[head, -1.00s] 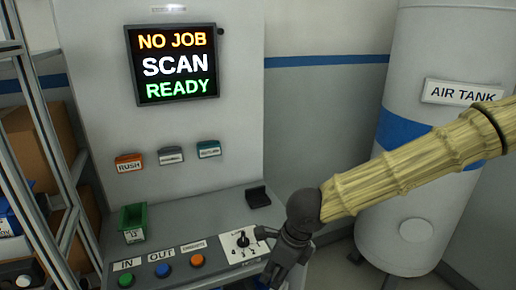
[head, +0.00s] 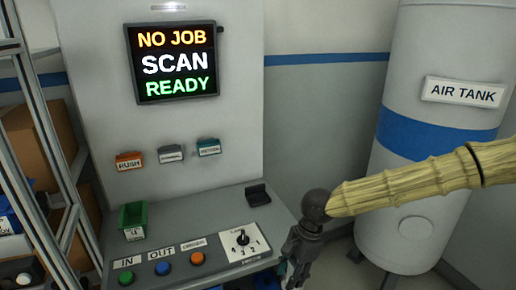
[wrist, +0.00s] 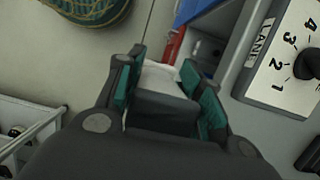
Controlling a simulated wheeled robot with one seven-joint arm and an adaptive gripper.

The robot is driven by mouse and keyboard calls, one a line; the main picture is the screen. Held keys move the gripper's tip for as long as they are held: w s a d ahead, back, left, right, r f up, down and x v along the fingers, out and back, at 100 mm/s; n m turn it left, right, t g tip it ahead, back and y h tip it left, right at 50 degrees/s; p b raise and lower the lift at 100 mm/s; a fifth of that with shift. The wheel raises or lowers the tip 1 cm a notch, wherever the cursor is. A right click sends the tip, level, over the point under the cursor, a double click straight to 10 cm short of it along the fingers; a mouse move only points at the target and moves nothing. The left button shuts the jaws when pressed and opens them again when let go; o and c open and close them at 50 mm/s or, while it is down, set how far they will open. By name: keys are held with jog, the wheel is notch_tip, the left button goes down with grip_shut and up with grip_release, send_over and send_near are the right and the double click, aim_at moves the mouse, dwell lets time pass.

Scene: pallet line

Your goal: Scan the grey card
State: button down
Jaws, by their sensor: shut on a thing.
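A grey card or label plate (head: 171,154) sits on the upright panel in the head view, between an orange one marked RUSH (head: 129,161) and a teal one (head: 208,147). My gripper (head: 290,272) is low at the console's right front corner, well apart from the grey card. In the wrist view my gripper (wrist: 168,100) has its teal pads around a pale thing (wrist: 160,76) beyond a dark grey block. I cannot tell what it is. The screen (head: 173,64) reads NO JOB, SCAN, READY.
The console bears a small black device (head: 258,195), a green bin (head: 133,220), several buttons (head: 162,268) and a numbered lane dial (head: 243,240). The air tank (head: 430,150) stands at right, a shelf rack (head: 50,130) at left.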

jog(key=w+d+f+n+g+h, duration=0.1)
jog(key=d+f+n+h, duration=0.2)
jog(key=d+f+n, duration=0.5)
jog(key=shift+d+f+n+g, duration=0.35)
jog(key=shift+f+n, duration=1.5)
jog(key=shift+n, duration=0.75)
